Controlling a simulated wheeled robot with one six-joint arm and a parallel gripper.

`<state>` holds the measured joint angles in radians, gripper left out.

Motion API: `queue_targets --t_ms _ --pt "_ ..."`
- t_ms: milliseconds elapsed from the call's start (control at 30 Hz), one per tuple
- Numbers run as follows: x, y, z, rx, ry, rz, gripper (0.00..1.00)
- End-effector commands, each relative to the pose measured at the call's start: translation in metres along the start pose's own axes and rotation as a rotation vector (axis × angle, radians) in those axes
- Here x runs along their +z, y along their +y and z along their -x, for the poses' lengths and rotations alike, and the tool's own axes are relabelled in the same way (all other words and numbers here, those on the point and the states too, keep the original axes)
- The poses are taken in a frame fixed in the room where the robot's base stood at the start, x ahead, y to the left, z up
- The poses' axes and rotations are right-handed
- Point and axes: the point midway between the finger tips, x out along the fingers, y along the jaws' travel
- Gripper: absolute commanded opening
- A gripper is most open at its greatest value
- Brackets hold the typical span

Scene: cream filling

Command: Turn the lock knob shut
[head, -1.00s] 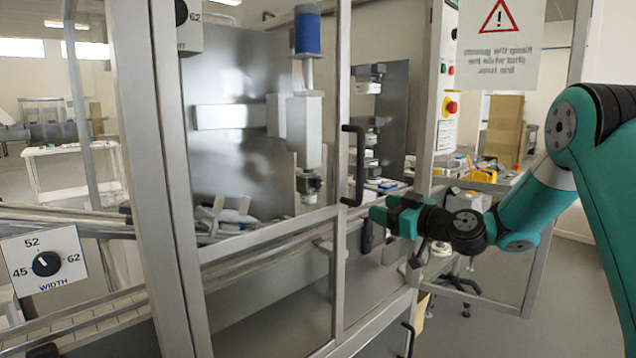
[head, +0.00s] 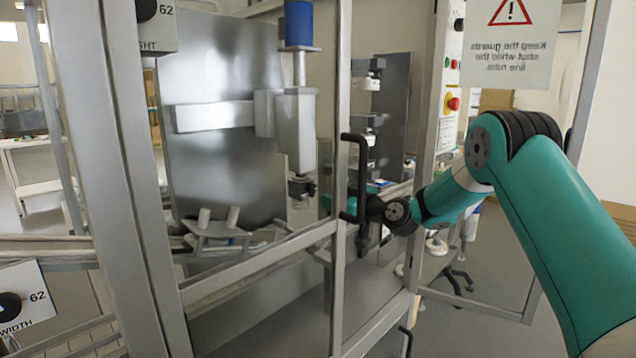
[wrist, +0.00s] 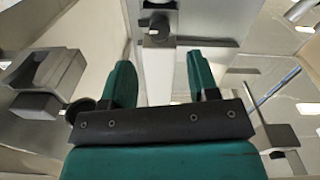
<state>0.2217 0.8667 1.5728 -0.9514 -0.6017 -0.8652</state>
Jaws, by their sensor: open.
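A pale grey filling head (head: 296,128) hangs inside the machine, with a dark fitting (head: 301,187) at its lower end. In the wrist view a small dark round knob (wrist: 158,28) shows on the grey block, ahead of my fingers; it looks like the lock knob. Its turn position is too small to read. My gripper (wrist: 161,70) is open, its two teal fingers apart with nothing between them. The knob lies beyond the fingertips, roughly in line with the gap. In the head view my gripper is mostly hidden behind the frame post and black handle.
A metal frame post (head: 340,110) with a black door handle (head: 357,178) stands in front of my wrist. A warning sign (head: 511,40) hangs at upper right, beside a control panel with a red button (head: 453,103). Width dial plate (head: 25,303) is at lower left.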

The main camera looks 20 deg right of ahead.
Motion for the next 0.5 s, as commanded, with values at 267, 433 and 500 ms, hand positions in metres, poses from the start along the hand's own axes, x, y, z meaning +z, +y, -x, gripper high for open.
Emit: queue_targets --t_ms 267,433,500 --pt "-0.001 0.002 -0.051 0.0 -0.001 0.001 0.55" --pt "-0.001 0.003 -0.065 0.003 0.0 0.001 0.55" --pt "0.0 0.002 -0.068 0.002 0.0 -0.001 0.55"
